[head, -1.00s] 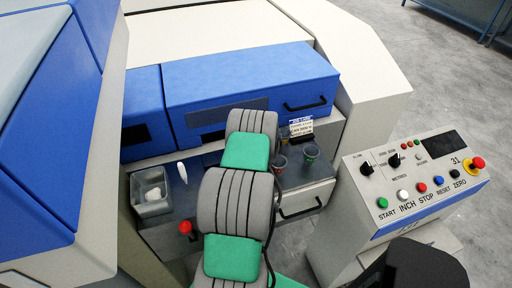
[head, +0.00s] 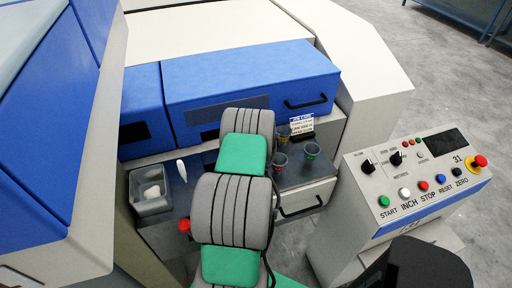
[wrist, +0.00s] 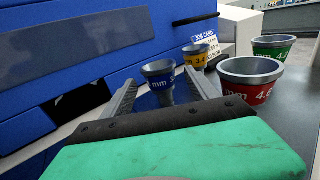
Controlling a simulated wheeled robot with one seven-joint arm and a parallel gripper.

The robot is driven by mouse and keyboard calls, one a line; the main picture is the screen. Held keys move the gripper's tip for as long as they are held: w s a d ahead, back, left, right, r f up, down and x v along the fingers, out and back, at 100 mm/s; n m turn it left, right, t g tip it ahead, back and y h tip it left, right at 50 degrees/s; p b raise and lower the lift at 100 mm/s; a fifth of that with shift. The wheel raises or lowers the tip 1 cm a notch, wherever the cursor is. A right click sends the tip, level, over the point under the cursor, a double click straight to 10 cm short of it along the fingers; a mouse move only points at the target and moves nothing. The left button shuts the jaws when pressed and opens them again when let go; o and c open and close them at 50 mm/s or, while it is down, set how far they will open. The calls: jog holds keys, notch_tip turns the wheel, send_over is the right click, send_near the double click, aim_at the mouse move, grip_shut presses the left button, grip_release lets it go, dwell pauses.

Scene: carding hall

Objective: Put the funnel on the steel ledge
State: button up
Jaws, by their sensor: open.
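In the wrist view my gripper (wrist: 162,80) is open, its two fingers pointing ahead. A blue funnel (wrist: 158,69) with a size marking and narrow stem shows between the fingertips; I cannot tell whether they touch it. A yellow funnel (wrist: 196,55) stands behind it, a red funnel (wrist: 247,80) and a green funnel (wrist: 273,47) to the right. The head view shows the red (head: 281,161), green (head: 311,151) and yellow (head: 283,132) funnels on the grey steel ledge (head: 298,178). My arm hides the blue funnel and my gripper there.
A grey tray (head: 140,206) with white lumps sits at left, beside a white-handled tool (head: 181,170). A red knob (head: 184,225) is close to my arm. A job card (head: 302,125) stands behind the funnels, before the blue cover (head: 250,80). A control panel (head: 415,180) is at right.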

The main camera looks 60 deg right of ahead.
jog(key=a, duration=0.3)
jog(key=a+b, duration=0.1)
jog(key=shift+s+a, duration=0.25)
jog(key=shift+a, duration=0.15)
